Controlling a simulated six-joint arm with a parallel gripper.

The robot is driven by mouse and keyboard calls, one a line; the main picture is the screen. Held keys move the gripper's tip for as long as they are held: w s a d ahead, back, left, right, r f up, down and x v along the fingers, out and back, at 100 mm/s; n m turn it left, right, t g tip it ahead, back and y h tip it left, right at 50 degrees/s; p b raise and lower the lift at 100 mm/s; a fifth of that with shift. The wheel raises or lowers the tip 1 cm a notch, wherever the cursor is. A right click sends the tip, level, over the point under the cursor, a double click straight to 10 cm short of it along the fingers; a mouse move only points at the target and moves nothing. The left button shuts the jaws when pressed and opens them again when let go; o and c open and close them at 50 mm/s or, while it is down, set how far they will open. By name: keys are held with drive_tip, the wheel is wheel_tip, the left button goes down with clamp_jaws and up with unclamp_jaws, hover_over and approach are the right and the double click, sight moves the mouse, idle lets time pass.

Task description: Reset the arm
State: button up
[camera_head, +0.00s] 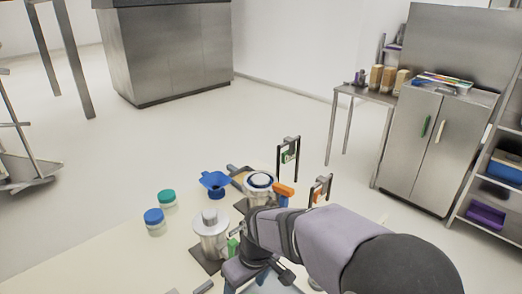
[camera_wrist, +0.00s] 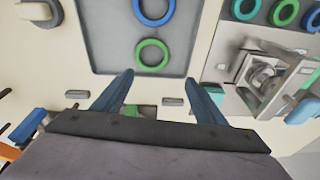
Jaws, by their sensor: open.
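My arm reaches in from the lower right of the head view, over the near part of the pale table (camera_head: 130,248). In the wrist view my gripper (camera_wrist: 160,80) shows two blue fingers spread well apart with nothing between them. Ahead of the fingers lies a grey tray (camera_wrist: 105,50) with a green ring (camera_wrist: 152,55) and a blue ring (camera_wrist: 153,10). In the head view the fingers are mostly hidden by the wrist and the picture's lower edge.
A metal canister (camera_head: 210,236), a second round vessel (camera_head: 259,183), a blue-lidded jar (camera_head: 154,220), a green-lidded jar (camera_head: 167,198) and a blue funnel-like piece (camera_head: 215,181) stand around the arm. A metal fixture (camera_wrist: 262,75) is at right in the wrist view. The table's left part is clear.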

drive_tip(key=s+d+m+g+h+p, duration=0.1)
drive_tip(key=s+d+m, duration=0.4)
drive_tip(key=d, duration=0.5)
drive_tip(key=s+d+m+h+p, duration=0.1)
drive_tip(key=s+d+m, duration=0.2)
drive_tip(key=s+d, duration=0.55)
wheel_tip(320, 180, up, 12)
drive_tip(key=w+d+p, duration=0.1)
drive_tip(key=d+p, duration=0.1)
drive_tip(key=p, duration=1.1)
drive_tip(key=d+f+m+g+b, duration=0.1)
drive_tip(key=d+f+m+b, duration=0.2)
drive_tip(key=f+b, duration=1.6)
drive_tip(key=d+f+m+b, duration=0.3)
drive_tip(key=f+m+b, duration=0.1)
drive_tip(key=f+b, duration=1.55)
drive_tip(key=a+f+n+b, duration=0.3)
drive_tip(key=f+b, duration=1.3)
drive_tip(key=a+f+n+b, duration=0.3)
drive_tip(key=f+b, duration=1.3)
drive_tip(key=shift+a+n+t, duration=0.3)
drive_tip(key=shift+n+t, duration=0.1)
